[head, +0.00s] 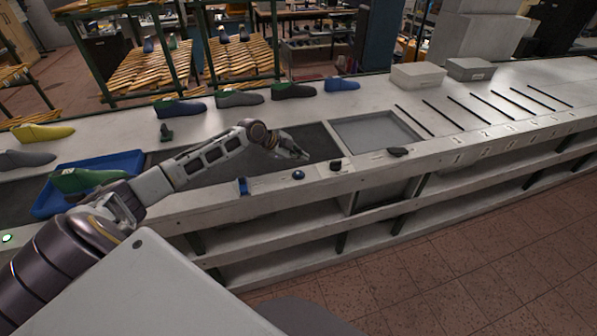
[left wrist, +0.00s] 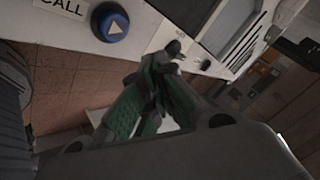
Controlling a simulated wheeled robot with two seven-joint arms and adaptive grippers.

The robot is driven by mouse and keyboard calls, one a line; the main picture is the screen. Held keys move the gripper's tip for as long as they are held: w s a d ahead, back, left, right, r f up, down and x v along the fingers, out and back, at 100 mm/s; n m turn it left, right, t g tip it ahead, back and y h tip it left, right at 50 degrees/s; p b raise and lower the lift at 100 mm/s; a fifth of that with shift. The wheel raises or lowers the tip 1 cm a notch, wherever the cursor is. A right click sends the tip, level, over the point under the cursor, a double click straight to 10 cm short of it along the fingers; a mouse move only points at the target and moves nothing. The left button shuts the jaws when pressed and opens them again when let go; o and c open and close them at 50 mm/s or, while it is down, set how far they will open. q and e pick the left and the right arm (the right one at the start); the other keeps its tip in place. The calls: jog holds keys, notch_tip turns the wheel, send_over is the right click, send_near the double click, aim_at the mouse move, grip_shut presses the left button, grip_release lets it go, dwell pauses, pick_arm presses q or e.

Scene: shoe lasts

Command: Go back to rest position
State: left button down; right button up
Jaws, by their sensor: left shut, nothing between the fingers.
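My left arm reaches in from the left over the workbench (head: 178,211). My left gripper (head: 303,155) is shut and empty above the bench, over the dark recessed strip and near the front ledge. In the left wrist view, its green and dark fingers (left wrist: 172,55) meet at the tips with nothing between them. A blue button (left wrist: 112,26) beside a "CALL" label shows near the fingers there. My right gripper is not in view.
A blue tray (head: 42,211) holding a green shoe last (head: 88,180) lies near my left arm. Several lasts, including a blue one (head: 342,84), stand along the bench's far side. A blue button (head: 298,175) and black knob (head: 336,164) sit on the front ledge.

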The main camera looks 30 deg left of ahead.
pick_arm(q)
jog(key=shift+r, duration=0.1)
dwell(0.5)
jog(key=s+d+f+n+g, duration=0.2)
jog(key=s+d+f, duration=0.4)
jog(key=s+d, duration=0.25)
jog(key=s+d+f+n+g, duration=0.1)
jog(key=s+d+f, duration=0.4)
jog(key=s+d, duration=0.4)
jog(key=s+r+n+g+y, duration=0.1)
jog(key=s+r+n+y, duration=0.15)
jog(key=s+n, duration=0.4)
jog(key=s+r+n+y, duration=0.1)
jog(key=s+n+y, duration=0.2)
jog(key=s+n, duration=0.35)
jog(key=s+f+m+g, duration=0.1)
jog(key=s+f, duration=0.1)
jog(key=f, duration=1.5)
jog(key=s+f+m, duration=0.1)
jog(key=s+f, duration=0.1)
jog(key=f, duration=1.4)
jog(key=s+a+f, duration=0.2)
jog(key=s+f, duration=0.8)
jog(key=s, duration=0.1)
jog(key=s+a+f+g, duration=0.1)
jog(key=s+a+f, duration=0.1)
jog(key=s+f, duration=0.9)
jog(key=shift+s+a+g+b, duration=0.25)
jog(key=shift+s+g+b, duration=0.05)
jog(key=shift+s+b, duration=0.1)
